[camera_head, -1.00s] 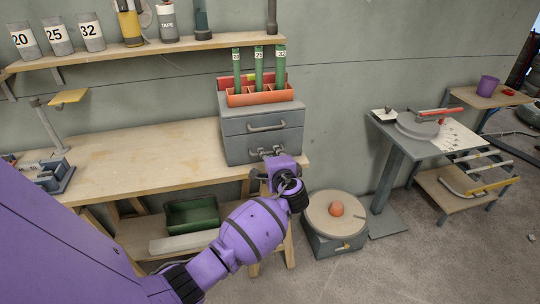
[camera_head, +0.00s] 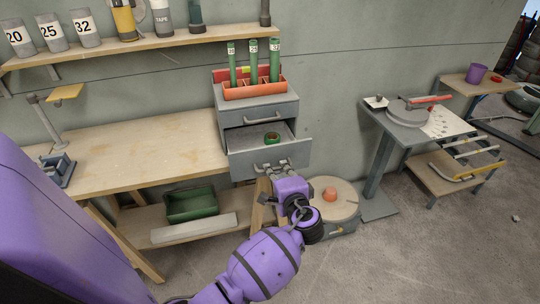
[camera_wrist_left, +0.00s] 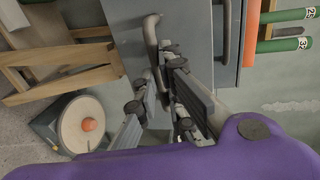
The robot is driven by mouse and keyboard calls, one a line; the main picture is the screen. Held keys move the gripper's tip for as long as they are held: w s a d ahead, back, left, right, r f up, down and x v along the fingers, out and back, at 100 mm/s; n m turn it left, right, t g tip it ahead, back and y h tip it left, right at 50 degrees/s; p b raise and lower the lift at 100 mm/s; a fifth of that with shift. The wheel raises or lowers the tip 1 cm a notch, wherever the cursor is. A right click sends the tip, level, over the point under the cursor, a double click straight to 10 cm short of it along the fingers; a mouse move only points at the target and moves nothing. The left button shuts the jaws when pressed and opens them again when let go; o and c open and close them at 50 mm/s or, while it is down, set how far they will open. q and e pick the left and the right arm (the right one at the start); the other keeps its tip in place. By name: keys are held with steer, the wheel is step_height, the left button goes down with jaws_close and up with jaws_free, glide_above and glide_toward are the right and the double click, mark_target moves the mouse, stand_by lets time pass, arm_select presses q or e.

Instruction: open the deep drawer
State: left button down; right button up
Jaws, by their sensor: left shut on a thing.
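The deep drawer (camera_head: 270,160) is the lower drawer of the grey cabinet (camera_head: 226,119) on the bench, and it stands pulled out. A green roll (camera_head: 272,138) lies inside it. My left gripper (camera_head: 278,168) is shut on the drawer's handle (camera_head: 262,168) at the front. In the left wrist view the handle (camera_wrist_left: 151,35) runs between the fingers of the left gripper (camera_wrist_left: 165,75). The upper drawer (camera_head: 258,115) is closed. My right gripper is not in view.
An orange rack (camera_head: 255,90) with green tubes stands on the cabinet. The wooden bench (camera_head: 130,160) extends left, with a green bin (camera_head: 190,204) on its lower shelf. A round turntable (camera_head: 340,205) with an orange knob stands on the floor right of my gripper. A bender table (camera_head: 420,125) stands further right.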

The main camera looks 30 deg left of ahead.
arm_select(q)
steer(key=v, duration=0.2)
steer(key=f+v, duration=0.1)
steer(key=v, duration=0.2)
steer(key=shift+s+d+p, duration=0.15)
steer(key=shift+s+p, duration=0.05)
steer(key=shift+p, duration=0.1)
steer(key=shift+f, duration=0.1)
steer(key=c, duration=2.1)
jaws_free()
steer(key=shift+o, duration=1.2)
steer(key=v, duration=1.2)
